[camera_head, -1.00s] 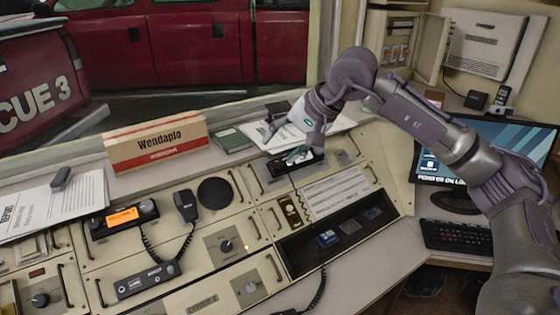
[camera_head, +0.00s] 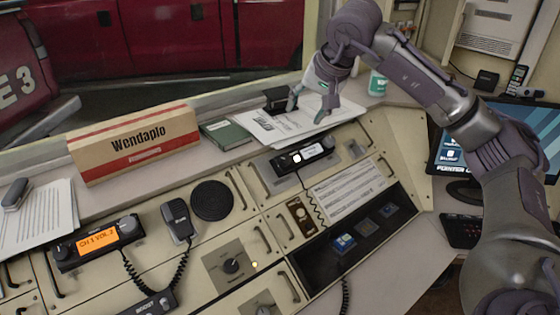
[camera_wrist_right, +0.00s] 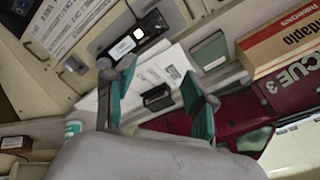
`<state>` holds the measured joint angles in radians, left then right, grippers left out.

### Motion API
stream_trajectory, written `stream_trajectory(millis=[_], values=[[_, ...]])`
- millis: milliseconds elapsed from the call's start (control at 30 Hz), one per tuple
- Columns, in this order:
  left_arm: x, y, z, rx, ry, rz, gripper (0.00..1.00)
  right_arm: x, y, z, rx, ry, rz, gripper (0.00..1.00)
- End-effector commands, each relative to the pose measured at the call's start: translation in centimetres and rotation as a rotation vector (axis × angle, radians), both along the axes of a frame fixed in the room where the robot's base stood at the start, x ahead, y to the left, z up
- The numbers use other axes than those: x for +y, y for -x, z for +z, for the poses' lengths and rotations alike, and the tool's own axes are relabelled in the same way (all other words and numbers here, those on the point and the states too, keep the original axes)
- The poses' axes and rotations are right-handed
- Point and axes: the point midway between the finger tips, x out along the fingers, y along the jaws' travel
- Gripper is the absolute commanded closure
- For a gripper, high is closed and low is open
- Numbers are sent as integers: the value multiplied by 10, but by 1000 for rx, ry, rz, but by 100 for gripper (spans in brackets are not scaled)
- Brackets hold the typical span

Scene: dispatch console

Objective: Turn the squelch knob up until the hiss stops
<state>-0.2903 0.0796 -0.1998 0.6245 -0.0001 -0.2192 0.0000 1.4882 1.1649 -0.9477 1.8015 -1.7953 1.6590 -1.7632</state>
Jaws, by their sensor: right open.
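Several knobs show on the console; I cannot read which one is labelled squelch. A black radio unit (camera_head: 303,155) with a lit white display has a small knob (camera_head: 327,143) at its right end. A radio with an orange display (camera_head: 97,238) has knobs at both ends. My left gripper is not in view.
A Wendaplo box (camera_head: 135,143), a green book (camera_head: 228,133) and papers (camera_head: 285,122) lie on the ledge behind the console. A hand microphone (camera_head: 177,220) with a coiled cord stands near the round speaker (camera_head: 212,200). A monitor (camera_head: 450,150) stands at right.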

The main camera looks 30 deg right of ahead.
Motion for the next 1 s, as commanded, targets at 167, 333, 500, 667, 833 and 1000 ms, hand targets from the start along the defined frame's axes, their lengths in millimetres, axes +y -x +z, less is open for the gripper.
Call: stream_trajectory(millis=[167,333,500,667,833,1000], values=[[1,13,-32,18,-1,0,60,0,0,-31,-1,-1,0,45],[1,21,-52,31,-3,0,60,0,0,-50,-1,-1,0,45],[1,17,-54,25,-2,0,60,0,-2,-56,1,-1,0,45],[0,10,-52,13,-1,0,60,0,-12,-73,4,0,0,45],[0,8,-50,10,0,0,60,0,-30,-104,4,0,0,45],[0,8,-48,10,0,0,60,0,-49,-134,3,-2,0,45]])
